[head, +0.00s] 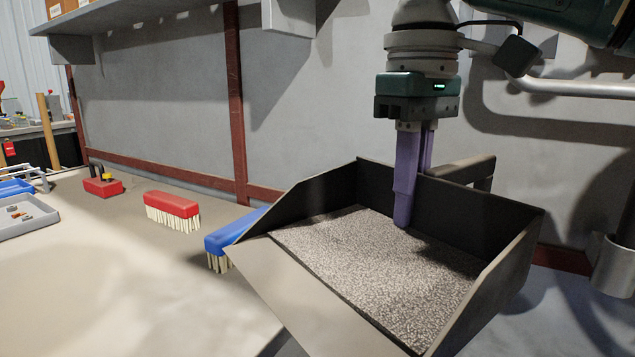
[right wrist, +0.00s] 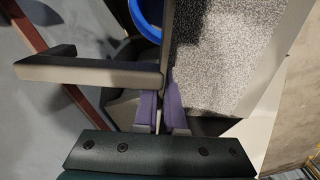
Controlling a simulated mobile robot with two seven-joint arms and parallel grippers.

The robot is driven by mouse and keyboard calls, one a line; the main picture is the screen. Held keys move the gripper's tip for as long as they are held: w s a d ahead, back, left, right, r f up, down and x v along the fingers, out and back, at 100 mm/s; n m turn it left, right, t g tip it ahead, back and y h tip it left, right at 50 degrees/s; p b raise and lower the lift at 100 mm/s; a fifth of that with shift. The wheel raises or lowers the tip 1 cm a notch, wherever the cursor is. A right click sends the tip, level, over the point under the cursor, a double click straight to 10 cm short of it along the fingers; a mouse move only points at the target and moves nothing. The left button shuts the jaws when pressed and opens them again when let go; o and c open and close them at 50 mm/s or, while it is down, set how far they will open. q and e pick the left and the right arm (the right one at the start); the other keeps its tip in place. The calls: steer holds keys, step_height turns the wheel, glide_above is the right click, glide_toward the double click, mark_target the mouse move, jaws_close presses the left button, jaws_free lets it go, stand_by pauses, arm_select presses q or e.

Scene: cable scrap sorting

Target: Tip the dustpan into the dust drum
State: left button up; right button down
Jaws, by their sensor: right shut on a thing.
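The dustpan (head: 515,235) is a dark, open-fronted pan, roughly level, with a bed of speckled grey dust (head: 370,260) across its floor. My right gripper (head: 412,195) points down from above, its purple fingers shut on the pan's back wall, one finger inside and one outside. The right wrist view also shows the fingers (right wrist: 162,105) pinching the wall, with the pan's handle (right wrist: 90,72) to the left and the dust (right wrist: 225,50) to the right. A blue curved rim (right wrist: 147,25) shows beyond the pan there; I cannot tell if it is the dust drum. My left gripper is out of view.
A red brush (head: 172,206) and a blue brush (head: 222,240) stand on the bench (head: 100,270) left of the pan. A small red block (head: 103,186) with tools and a grey tray (head: 28,217) lie farther left. A grey wall (head: 330,110) rises close behind.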

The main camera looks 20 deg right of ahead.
arm_select(q)
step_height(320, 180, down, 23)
steer(key=b, duration=2)
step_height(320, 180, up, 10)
steer(key=p, duration=0.9)
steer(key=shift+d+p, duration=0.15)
steer(key=shift+p, duration=0.2)
arm_select(e)
steer(key=d+f+n+t+h, duration=0.1)
steer(key=d+f, duration=0.2)
steer(key=f, duration=0.8)
steer(key=d+f+n+t+h, duration=0.1)
steer(key=d+f+n, duration=0.1)
steer(key=f, duration=1)
steer(key=d+f+n+h, duration=0.1)
steer(key=d+f, duration=0.4)
steer(key=f, duration=0.6)
steer(key=shift+w+f+n+t, duration=0.15)
steer(key=shift+w+n+t, duration=0.15)
steer(key=shift+t, duration=0.1)
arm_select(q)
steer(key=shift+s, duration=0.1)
